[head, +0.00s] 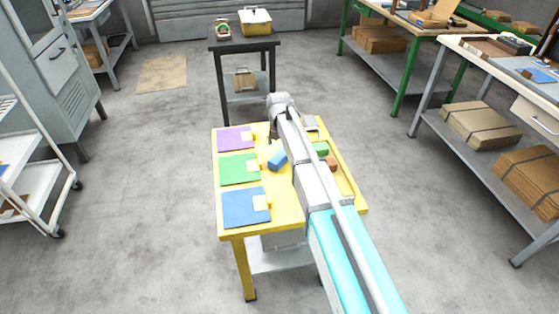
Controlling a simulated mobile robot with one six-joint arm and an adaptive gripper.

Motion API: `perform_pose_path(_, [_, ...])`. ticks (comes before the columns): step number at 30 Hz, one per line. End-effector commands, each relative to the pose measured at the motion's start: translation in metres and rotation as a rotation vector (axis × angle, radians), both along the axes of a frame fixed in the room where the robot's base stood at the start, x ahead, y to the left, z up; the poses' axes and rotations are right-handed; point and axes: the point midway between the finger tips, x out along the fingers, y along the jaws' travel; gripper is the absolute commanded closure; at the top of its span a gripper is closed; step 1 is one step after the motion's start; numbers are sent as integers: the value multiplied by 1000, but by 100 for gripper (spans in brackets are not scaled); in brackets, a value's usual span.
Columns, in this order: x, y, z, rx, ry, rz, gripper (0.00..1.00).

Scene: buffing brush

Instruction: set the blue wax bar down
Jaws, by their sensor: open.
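The blue wax bar (277,160) shows as a small blue block, turned at an angle, near the middle of the yellow table (283,215), just left of my arm. It looks to be on the tabletop, to the right of the green mat (238,169). My gripper (272,141) points down just behind the bar, small and partly merged with my wrist in the picture. It is open; I cannot tell whether a finger touches the bar. A blue mat (240,208) lies at the near left and a purple mat (233,139) at the far left.
A green block (320,148) and a brown block (331,163) sit right of my arm, which hides part of the tabletop. A dark stand (245,43) is behind. A white cart (40,180) stands left and workbenches (510,75) right, with open floor between.

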Motion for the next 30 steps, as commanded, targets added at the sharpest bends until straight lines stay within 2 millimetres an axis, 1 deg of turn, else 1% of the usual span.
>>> perform_pose_path(5, [0, 0, -1, 0, 0, 0, 0])
perform_pose_path(10, [0, -1, -6, 0, 0, -1, 0])
perform_pose_path(24, [-1, -2, -41, 0, 0, -2, 0])
perform_pose_path(30, [-1, -2, -51, 0, 0, -2, 0])
